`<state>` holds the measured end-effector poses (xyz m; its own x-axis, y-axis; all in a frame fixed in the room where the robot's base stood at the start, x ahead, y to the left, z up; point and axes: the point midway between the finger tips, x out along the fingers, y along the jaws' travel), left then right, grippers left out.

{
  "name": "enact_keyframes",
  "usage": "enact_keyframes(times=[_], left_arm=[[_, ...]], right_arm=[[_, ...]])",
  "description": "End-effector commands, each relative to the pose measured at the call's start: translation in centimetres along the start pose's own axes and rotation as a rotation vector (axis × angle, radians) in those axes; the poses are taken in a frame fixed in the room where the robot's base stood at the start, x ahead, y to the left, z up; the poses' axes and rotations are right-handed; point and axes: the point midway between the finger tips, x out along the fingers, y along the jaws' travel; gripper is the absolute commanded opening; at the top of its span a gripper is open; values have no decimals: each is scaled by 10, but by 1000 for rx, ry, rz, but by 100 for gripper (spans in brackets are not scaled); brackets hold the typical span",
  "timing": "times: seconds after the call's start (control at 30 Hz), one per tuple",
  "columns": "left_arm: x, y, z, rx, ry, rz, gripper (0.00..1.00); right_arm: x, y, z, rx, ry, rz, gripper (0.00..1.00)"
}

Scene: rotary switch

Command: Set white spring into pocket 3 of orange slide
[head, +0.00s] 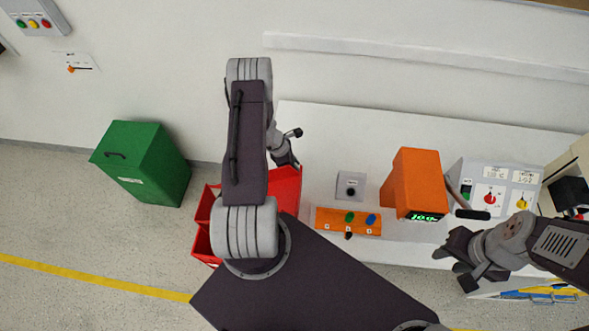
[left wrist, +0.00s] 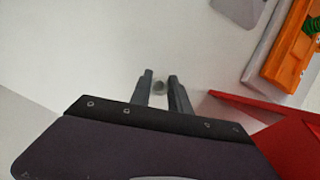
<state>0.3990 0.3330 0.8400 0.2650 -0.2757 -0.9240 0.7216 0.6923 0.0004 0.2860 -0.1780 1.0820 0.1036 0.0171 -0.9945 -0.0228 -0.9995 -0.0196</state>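The orange slide (head: 329,222) lies near the front edge of the white table, with a green spring (head: 350,217) and a blue spring (head: 371,219) on it. Its corner shows at the upper right of the left wrist view (left wrist: 283,62). My left gripper (head: 287,149) is over the table's left part, partly hidden by its arm. My right gripper (head: 456,270) is open and empty at the table's front right.
A grey plate with a black centre (head: 351,180) stands behind the slide. An orange machine (head: 412,180) with a green display is to its right, then a control panel (head: 503,178) with knobs. Red bins (head: 287,190) adjoin the table's left side. A green bin (head: 145,165) stands further left.

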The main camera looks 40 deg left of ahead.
Motion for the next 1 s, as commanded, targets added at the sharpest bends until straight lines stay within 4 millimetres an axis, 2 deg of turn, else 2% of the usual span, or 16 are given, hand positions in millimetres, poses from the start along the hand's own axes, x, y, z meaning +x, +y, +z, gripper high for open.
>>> enact_keyframes(times=[0.37,0.47,0.6,0.83,1.0], left_arm=[[-3,0,1,0,0,1,0],[-12,1,5,2,-1,2,0],[-37,1,15,3,-1,4,0],[-46,-14,72,8,-1,1,0],[-55,-24,115,6,-1,0,0]], right_arm=[[0,0,0,0,0,0,36],[2,0,0,0,0,0,36],[3,0,0,0,0,0,36],[11,0,1,0,0,0,36],[9,0,1,0,0,0,36]])
